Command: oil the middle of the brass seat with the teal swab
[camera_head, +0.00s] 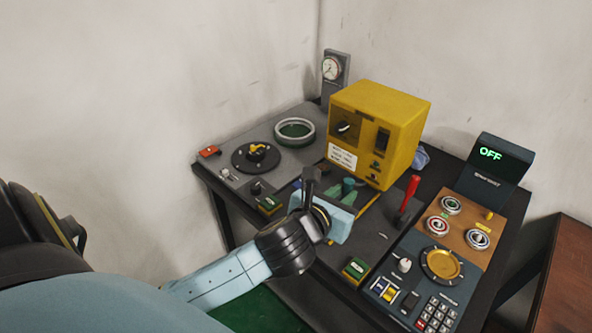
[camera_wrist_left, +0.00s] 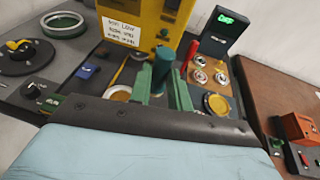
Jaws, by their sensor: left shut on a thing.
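My left gripper (camera_head: 345,192) is shut on the teal swab (camera_head: 349,185), above the middle of the dark bench. In the left wrist view the swab (camera_wrist_left: 162,64) stands up between the two green fingers (camera_wrist_left: 163,92); its lower end is hidden. The brass seat (camera_head: 442,265) is a round gold dish on the grey-blue panel at the right, apart from the gripper. It also shows in the left wrist view (camera_wrist_left: 217,104), right of the fingers. My right gripper is not in view.
A yellow box (camera_head: 378,128) stands behind the gripper. A red lever (camera_head: 409,195) rises between gripper and panel. A green-centred ring (camera_head: 295,131) lies at the back left.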

